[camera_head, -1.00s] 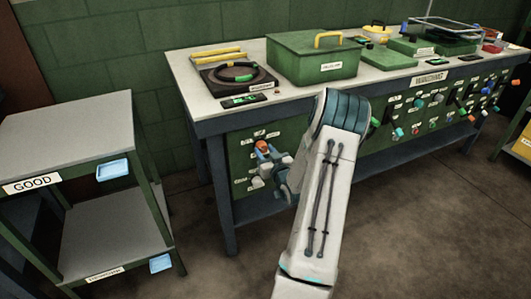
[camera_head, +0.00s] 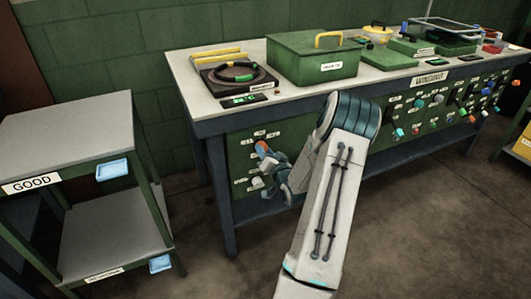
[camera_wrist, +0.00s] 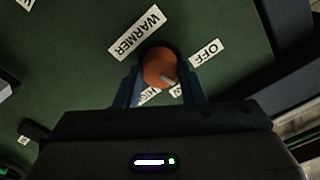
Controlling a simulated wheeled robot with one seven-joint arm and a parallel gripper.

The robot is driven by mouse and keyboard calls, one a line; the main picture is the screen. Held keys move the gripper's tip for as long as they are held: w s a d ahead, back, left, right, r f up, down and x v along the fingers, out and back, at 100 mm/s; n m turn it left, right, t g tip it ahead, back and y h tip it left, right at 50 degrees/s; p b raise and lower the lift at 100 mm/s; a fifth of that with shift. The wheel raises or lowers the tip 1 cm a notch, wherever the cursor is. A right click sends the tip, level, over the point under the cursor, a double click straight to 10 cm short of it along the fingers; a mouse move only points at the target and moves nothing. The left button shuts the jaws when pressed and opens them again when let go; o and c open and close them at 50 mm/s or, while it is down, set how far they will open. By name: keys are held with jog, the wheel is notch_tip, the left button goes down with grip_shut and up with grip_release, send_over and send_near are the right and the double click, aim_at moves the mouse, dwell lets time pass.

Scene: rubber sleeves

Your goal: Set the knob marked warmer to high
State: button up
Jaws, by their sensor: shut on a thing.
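The knob marked warmer (camera_wrist: 160,68) is round and orange, on the green front panel (camera_wrist: 80,75) of the bench. In the wrist view a WARMER label (camera_wrist: 137,33) is at its upper left and an OFF label (camera_wrist: 205,54) at its upper right. Another label below it is partly hidden by my gripper. A light pointer mark on the knob points toward the lower right. My gripper (camera_wrist: 158,80) has its fingers on both sides of the knob and is shut on it. In the head view my gripper (camera_head: 266,152) is at the left front panel.
The bench top holds a large green box (camera_head: 312,62), a round black warmer plate (camera_head: 238,76) and smaller items. More knobs and switches line the panel to the right (camera_head: 440,105). A grey shelf unit marked GOOD (camera_head: 75,125) stands at the left, with floor between.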

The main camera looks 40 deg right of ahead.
jog(key=m+p, duration=0.3)
jog(key=m, duration=0.9)
jog(key=shift+m, duration=0.4)
jog(key=shift+p, duration=0.3)
jog(key=o, duration=1)
jog(key=p+v, duration=0.1)
jog(key=v, duration=1.2)
jog(key=shift+s+f, duration=0.1)
jog(key=shift+s, duration=0.35)
